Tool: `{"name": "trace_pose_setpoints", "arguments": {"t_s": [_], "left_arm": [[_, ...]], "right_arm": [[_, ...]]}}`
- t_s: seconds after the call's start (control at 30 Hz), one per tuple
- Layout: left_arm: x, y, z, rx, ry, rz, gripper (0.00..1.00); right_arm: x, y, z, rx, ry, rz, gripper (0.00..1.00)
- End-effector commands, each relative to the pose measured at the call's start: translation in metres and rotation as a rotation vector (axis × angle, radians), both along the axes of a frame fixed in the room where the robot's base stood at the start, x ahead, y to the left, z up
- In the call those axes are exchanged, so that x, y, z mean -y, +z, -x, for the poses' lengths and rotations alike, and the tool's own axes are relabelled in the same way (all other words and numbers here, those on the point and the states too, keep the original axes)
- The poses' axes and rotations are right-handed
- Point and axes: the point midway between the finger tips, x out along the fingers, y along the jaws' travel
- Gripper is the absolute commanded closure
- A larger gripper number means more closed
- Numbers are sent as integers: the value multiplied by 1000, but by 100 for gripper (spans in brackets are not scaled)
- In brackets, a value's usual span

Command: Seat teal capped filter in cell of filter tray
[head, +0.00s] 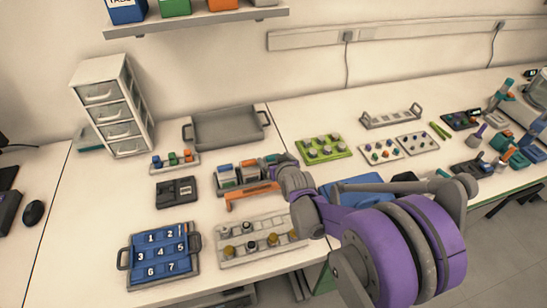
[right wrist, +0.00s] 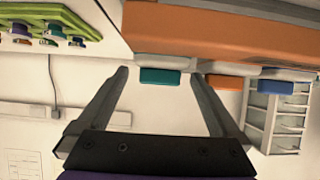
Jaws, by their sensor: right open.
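The teal capped filter (right wrist: 160,77) shows in the right wrist view as a teal cap on a pale body, at the left of a row of capped filters. My right gripper (right wrist: 159,73) is open, with a fingertip on each side of the teal cap; I cannot tell whether they touch it. In the head view my right gripper (head: 272,163) is at the right end of a grey holder (head: 222,192), which may be the filter tray, and covers the teal cap there. My left gripper is not in view.
An orange-capped filter (right wrist: 225,82) and a blue-capped filter (right wrist: 275,87) stand in the same row. An orange bar (head: 250,194) runs before the holder. A dark grey box (head: 176,192) and a numbered blue tray (head: 162,255) are left. A knobbed grey rack (head: 235,254) is in front.

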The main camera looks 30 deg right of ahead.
Motion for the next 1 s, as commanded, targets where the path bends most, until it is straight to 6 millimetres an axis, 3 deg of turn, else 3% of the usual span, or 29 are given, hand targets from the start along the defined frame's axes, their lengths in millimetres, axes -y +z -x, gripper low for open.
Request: {"name": "trace_pose_setpoints", "arguments": {"t_s": [0.2,0.43,0.63,1.0], "left_arm": [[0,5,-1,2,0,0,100],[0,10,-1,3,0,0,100],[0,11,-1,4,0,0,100],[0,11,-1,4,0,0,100]], "right_arm": [[-9,22,38,0,0,-1,0],[-16,38,66,0,0,0,0],[-18,43,77,0,0,0,0],[-18,43,77,0,0,0,0]]}}
